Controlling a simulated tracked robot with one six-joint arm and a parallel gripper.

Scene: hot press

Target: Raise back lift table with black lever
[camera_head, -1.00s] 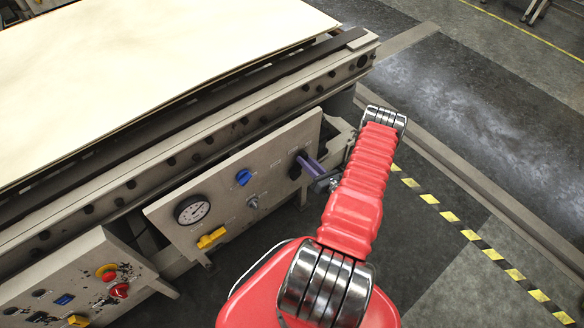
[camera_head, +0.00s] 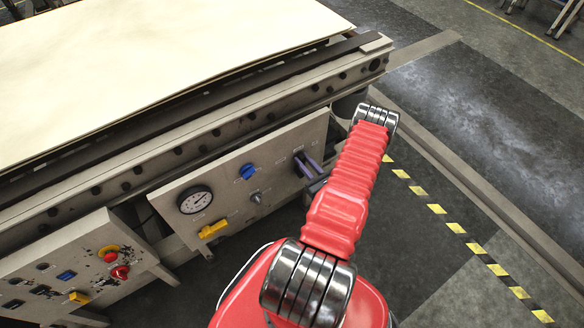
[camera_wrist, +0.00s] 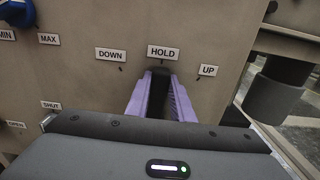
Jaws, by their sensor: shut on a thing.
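The black lever (camera_wrist: 158,78) is on the beige control panel, between the two purple fingers of my gripper (camera_wrist: 161,98) in the wrist view. The fingers are shut on it, and it lines up with the HOLD label (camera_wrist: 163,52). The DOWN label (camera_wrist: 111,55) is to its left and the UP label (camera_wrist: 208,71) to its right. In the head view my gripper (camera_head: 309,165) is at the right end of the panel, and my red arm is beside it. I cannot tell which part of the machine is the back lift table.
The panel (camera_head: 226,185) also carries a gauge (camera_head: 195,199), a blue knob (camera_head: 247,171) and a yellow knob (camera_head: 213,229). A second control box (camera_head: 80,265) stands at lower left. A large cream board (camera_head: 150,60) lies on the machine. The floor right of my arm is clear.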

